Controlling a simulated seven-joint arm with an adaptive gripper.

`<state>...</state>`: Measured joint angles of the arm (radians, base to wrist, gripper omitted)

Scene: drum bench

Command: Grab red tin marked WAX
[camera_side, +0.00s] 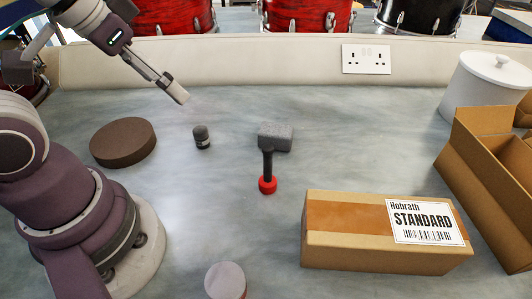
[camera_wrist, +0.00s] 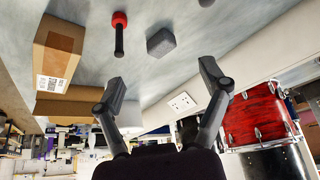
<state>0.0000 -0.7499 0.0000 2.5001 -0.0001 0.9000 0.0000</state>
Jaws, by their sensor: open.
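No WAX lettering is readable in either view. A round tin-like thing (camera_side: 225,279) with a pale lid stands at the bottom edge of the side view. A sliver of reddish side shows under its lid; the rest is cut off by the frame, so I cannot tell if it is the WAX tin. It does not show in the wrist view. My gripper (camera_side: 178,92) is up over the back left of the bench, well away from that thing. In the wrist view my gripper (camera_wrist: 164,84) has its fingers wide apart with nothing between them.
A small dark cylinder (camera_side: 201,137) and brown disc (camera_side: 123,143) are left. A labelled carton (camera_side: 340,246), open carton (camera_side: 478,175) and white canister (camera_side: 485,95) are right.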

